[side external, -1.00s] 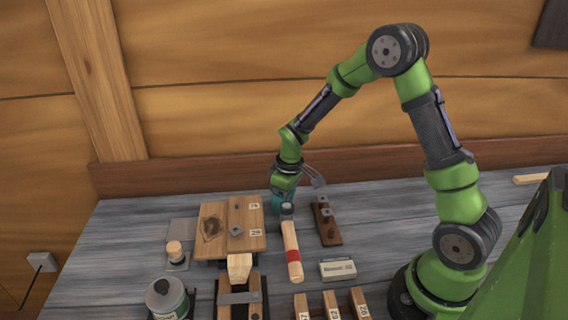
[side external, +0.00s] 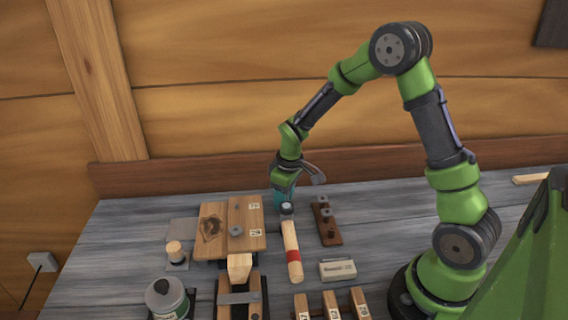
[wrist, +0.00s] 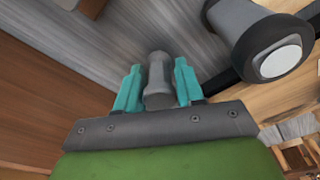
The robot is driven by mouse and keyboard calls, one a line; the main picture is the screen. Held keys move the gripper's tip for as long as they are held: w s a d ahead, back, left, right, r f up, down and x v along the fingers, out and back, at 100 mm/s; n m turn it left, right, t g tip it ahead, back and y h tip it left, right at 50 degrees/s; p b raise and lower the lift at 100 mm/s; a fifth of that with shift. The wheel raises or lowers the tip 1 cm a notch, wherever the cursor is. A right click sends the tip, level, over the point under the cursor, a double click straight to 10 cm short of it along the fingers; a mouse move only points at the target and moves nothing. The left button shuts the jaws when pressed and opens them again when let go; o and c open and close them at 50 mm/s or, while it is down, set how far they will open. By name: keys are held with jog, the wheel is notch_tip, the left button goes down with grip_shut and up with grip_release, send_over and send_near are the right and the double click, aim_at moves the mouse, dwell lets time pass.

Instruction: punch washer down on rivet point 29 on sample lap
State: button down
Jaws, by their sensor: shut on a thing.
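My gripper (side external: 283,206) is low over the bench, just right of the sample lap (side external: 218,242), a wooden board with a dark knot and two white number labels. In the wrist view, its teal fingers (wrist: 158,88) are shut on a short grey waisted cylinder (wrist: 158,72), which looks like the punch. A small grey round piece (side external: 236,231), perhaps a washer on a rivet point, sits on the lap near the lower label (side external: 256,232). That label is too small to read surely. In the side view, the fingers hide most of what I hold.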

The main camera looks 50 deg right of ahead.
aim_at(232, 229)
notch_tip(232, 229, up, 8)
jog(key=a+r+n, duration=0.1)
jog(key=a, duration=0.2)
jog(key=a+r+n, duration=0.1)
jog(key=a, duration=0.2)
jog(key=w+a+n, duration=0.1)
jog(key=a, duration=0.3)
jog(key=shift+r, duration=0.4)
jog(key=s+a+r+n, duration=0.1)
jog(key=a+r+n, duration=0.15)
jog(key=a, duration=0.55)
jog(key=shift+n+y, duration=0.25)
jog(key=shift+y, duration=0.15)
jog(key=shift+s+f, duration=0.2)
jog(key=shift+f, duration=2.7)
jog(key=shift+f, duration=0.1)
jog(key=shift+f, duration=0.4)
jog(key=shift+f, duration=0.2)
